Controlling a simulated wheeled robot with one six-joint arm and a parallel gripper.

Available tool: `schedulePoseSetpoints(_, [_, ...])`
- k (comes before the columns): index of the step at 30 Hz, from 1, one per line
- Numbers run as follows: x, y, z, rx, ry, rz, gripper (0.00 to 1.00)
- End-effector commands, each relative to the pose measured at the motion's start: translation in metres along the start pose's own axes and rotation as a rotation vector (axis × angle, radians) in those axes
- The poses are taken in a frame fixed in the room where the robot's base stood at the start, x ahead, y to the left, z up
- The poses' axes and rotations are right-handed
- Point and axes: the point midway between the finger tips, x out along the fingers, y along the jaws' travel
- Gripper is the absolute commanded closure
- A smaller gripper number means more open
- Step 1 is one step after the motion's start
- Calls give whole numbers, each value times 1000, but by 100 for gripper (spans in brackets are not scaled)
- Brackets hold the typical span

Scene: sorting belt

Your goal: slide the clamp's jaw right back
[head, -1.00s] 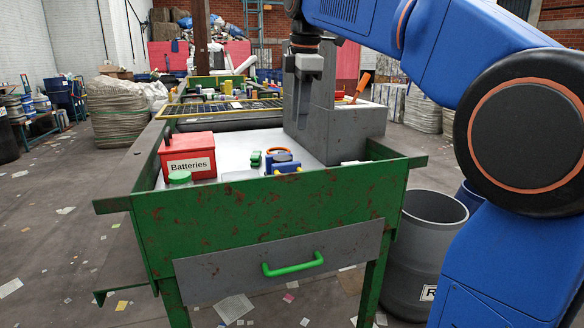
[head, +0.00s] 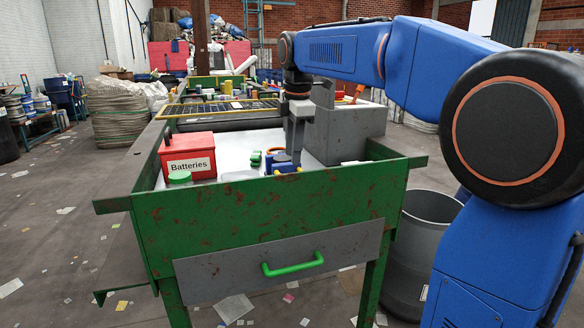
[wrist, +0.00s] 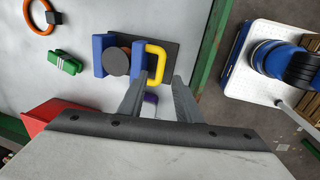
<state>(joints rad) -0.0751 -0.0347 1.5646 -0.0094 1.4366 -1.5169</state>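The clamp is on the grey bench top near its front edge, with two blue jaws (wrist: 101,55), a dark round piece between them and a yellow U-shaped handle (wrist: 157,50). In the head view the clamp's yellow handle (head: 289,170) shows just over the green front edge. My gripper (wrist: 160,80) is open, its fingers pointing down at the clamp. In the wrist view the yellow handle appears between the fingertips, the left one overlapping the jaw beside it. I cannot tell whether they touch. In the head view my gripper (head: 295,152) hides part of the clamp.
The red Batteries box (head: 187,155) stands to the left. A green clip (wrist: 65,62) and an orange ring (wrist: 40,16) lie beyond the clamp. A grey block (head: 350,130) stands to the right. The green bench edge (wrist: 212,60) runs close to the clamp.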

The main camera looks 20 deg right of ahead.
Motion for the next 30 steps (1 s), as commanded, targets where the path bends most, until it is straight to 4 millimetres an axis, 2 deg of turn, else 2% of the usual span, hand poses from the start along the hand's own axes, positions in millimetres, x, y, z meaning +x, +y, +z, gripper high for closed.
schedulePoseSetpoints(3, [21, 0, 0, 0, 0, -3, 69])
schedulePoseSetpoints(10, [48, 0, 0, 0, 0, -1, 69])
schedulePoseSetpoints(15, [56, 0, 0, 0, 0, 0, 69])
schedulePoseSetpoints(23, [57, 0, 0, 0, 0, 0, 69])
schedulePoseSetpoints(25, [57, 0, 0, 0, 0, 0, 81])
schedulePoseSetpoints(27, [57, 0, 0, 0, 0, 0, 98])
schedulePoseSetpoints(30, [57, 0, 0, 0, 0, 0, 100])
